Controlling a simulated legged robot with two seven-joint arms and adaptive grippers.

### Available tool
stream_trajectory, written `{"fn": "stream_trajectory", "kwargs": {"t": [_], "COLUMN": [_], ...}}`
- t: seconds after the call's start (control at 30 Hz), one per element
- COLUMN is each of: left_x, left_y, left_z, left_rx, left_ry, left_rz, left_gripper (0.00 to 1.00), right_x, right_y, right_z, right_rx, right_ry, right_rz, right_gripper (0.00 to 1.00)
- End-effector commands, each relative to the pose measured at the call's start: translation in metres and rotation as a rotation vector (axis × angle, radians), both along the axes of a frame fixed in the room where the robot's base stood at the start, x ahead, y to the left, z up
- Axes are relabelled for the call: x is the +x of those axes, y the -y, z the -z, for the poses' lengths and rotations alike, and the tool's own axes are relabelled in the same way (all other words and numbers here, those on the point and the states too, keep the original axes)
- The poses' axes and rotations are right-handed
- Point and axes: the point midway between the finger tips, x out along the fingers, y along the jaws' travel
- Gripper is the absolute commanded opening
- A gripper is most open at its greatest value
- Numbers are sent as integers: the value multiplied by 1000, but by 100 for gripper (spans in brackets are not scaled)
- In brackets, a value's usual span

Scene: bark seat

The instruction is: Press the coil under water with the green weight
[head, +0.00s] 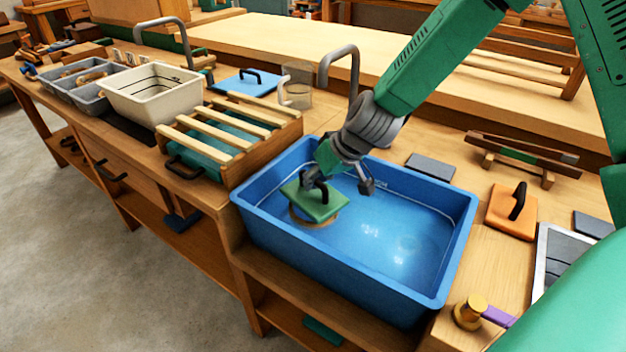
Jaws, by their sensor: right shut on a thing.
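The green weight (319,204) is a flat square plate with a dark handle on top. My right gripper (338,180) reaches down from the right and is shut on that handle. The weight is inside the blue basin (340,276), toward its left end, and looks roughly level. A tan rounded edge, likely the coil (299,219), shows just under the weight. Most of it is hidden by the plate, and I cannot tell whether the two touch or how deep it sits. Water fills the basin. My left gripper is not in view.
A slatted wooden rack (235,125) stands left of the basin. A clear jug (297,90) and a grey tap (340,62) are behind. An orange plate with a handle (513,213) lies to the right. A brass knob (470,312) is at the front right. The basin's right half is free.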

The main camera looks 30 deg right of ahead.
Motion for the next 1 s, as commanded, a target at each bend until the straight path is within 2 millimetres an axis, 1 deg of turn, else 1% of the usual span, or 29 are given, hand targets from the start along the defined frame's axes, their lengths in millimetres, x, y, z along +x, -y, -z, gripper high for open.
{"fn": "stream_trajectory", "kwargs": {"t": [1.0], "left_x": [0], "left_y": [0], "left_z": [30], "left_rx": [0], "left_ry": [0], "left_rz": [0], "left_gripper": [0], "right_x": [0], "right_y": [0], "right_z": [44], "right_rx": [0], "right_ry": [1], "right_rz": [0], "right_gripper": [0]}}
